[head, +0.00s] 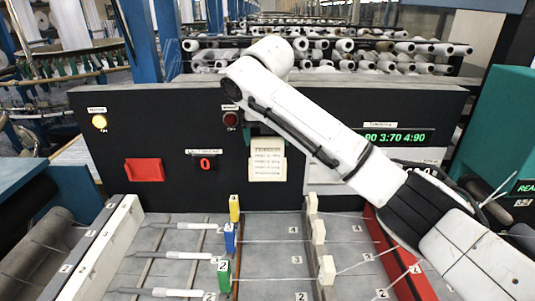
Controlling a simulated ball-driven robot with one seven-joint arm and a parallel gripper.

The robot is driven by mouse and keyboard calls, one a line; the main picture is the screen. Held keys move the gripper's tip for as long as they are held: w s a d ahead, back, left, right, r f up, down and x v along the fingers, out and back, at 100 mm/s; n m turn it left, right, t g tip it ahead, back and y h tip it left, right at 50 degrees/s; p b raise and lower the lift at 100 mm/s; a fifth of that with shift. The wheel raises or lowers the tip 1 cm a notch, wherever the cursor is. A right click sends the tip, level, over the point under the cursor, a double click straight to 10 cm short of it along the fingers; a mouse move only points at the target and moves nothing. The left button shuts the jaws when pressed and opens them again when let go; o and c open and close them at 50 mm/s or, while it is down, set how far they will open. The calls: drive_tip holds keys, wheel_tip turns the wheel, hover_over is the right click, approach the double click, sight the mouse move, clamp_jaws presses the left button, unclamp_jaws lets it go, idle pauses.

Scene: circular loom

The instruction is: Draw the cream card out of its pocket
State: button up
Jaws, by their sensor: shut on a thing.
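A cream card (267,147) with lines of dark print stands upright against the front of the black panel, just left of its middle. Its lower part looks to be in a pale pocket, but I cannot tell the pocket's edge from the card. My white arm crosses the view from the lower right to above the card. My gripper's fingers are hidden behind the arm link, so their contact with the card does not show. A small dark green piece shows just above the card's left corner; I cannot tell what it is.
The black panel (110,160) carries a yellow lamp (99,122), a red dark-capped button (231,119), a red holder (145,170) and a green display (397,137). Yellow, blue and green blocks (223,273) and cream blocks (326,270) stand on the grey bed below. White spools fill the back.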

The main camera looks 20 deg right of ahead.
drive_tip(key=shift+r+p, duration=0.7)
drive_tip(key=shift+p, duration=0.25)
wheel_tip(320, 180, up, 6)
drive_tip(key=p, duration=0.6)
